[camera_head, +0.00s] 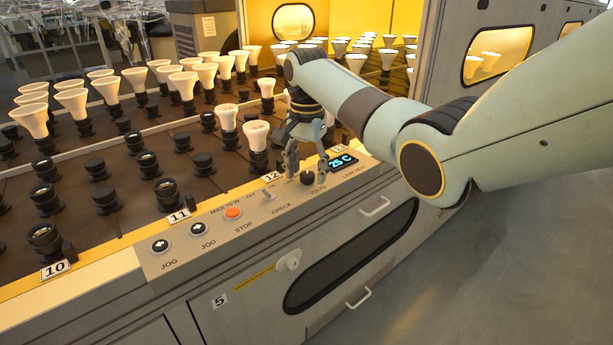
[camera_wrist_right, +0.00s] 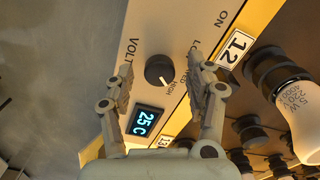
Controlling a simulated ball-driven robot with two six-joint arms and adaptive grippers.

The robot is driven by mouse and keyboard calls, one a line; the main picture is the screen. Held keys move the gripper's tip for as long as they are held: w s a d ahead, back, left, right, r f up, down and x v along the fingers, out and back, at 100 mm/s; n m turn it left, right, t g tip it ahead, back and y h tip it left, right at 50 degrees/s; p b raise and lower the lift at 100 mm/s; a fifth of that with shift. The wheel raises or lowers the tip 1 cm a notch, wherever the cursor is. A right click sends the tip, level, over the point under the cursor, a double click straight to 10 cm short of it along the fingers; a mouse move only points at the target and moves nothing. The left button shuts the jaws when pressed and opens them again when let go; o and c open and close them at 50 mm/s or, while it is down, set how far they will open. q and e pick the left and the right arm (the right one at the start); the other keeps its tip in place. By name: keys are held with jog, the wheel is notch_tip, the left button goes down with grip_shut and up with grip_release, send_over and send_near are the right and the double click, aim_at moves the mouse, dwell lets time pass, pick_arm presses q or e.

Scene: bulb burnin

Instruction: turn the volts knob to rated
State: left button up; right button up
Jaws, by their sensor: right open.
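The volts knob (camera_head: 307,178) is a small black round knob on the control panel (camera_head: 230,226), beside the lit "25 C" display. In the right wrist view the knob (camera_wrist_right: 159,70) shows between the two fingers, with a pale mark on it. My right gripper (camera_head: 305,160) is open above the panel at the knob. In the wrist view its fingers (camera_wrist_right: 160,66) stand apart on either side of the knob, with no clear contact. My left gripper is out of view.
The display (camera_head: 342,162) is right of the knob. A small check switch (camera_head: 267,194), an orange stop button (camera_head: 233,213) and two jog buttons (camera_head: 160,246) lie to the left. Bulbs in sockets (camera_head: 257,137) stand close behind the gripper. Open floor (camera_head: 510,260) lies to the right.

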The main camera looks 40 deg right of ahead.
jog(key=shift+f, duration=0.4)
grip_shut()
